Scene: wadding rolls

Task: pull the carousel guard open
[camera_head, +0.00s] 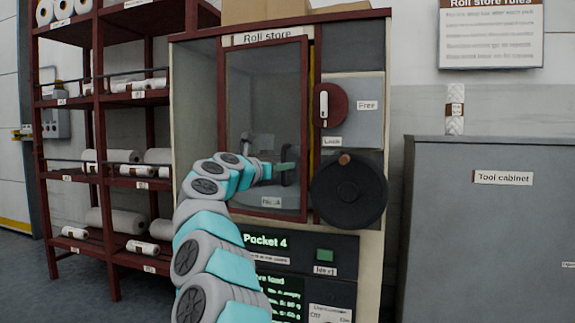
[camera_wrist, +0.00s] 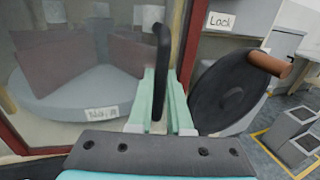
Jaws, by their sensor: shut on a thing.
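The carousel guard (camera_head: 262,95) is a clear pane in a dark red frame on the front of the roll store. A narrow yellow strip shows along its right edge; I cannot tell how far the guard stands open. My gripper (camera_head: 286,167) is in front of the guard's lower right part. In the wrist view my gripper (camera_wrist: 160,98) has its pale green fingers shut on the guard's black upright handle (camera_wrist: 162,45). Behind the pane, a grey round carousel (camera_wrist: 75,95) with brown dividers shows. The handle is mostly hidden in the head view.
A red disc with a white lever (camera_head: 324,103) sits right of the guard, between "Free" and "Lock" labels. Below it is a black handwheel (camera_head: 348,195) with a brown knob, close to my gripper. A roll rack (camera_head: 100,130) stands left, a grey tool cabinet (camera_head: 490,230) right.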

